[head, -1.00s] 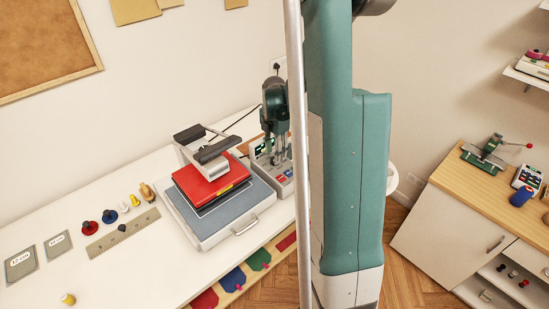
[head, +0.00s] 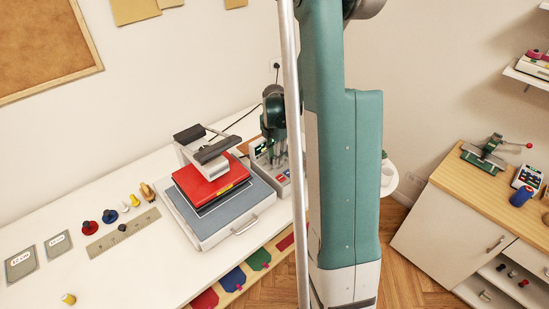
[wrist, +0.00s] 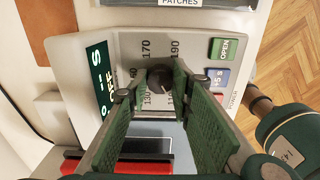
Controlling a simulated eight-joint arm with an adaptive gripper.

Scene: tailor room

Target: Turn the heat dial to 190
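The dark round heat dial (wrist: 159,80) sits on the grey control panel (wrist: 200,45) in the wrist view, with printed numbers around it, 170 and 190 on its far side. Which number it points at is hard to tell. My gripper (wrist: 160,88) is open, its two green-padded fingers on either side of the dial; I cannot tell whether they touch it. In the head view my gripper (head: 275,150) is over the control panel (head: 284,181), beside the heat press, and hides the dial.
The heat press (head: 212,182) with its red plate stands just left of the panel. A display (wrist: 97,85), a green OPEN button (wrist: 226,48) and a blue button (wrist: 218,78) flank the dial. A ruler (head: 124,232) and several small tools lie farther left on the white table.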

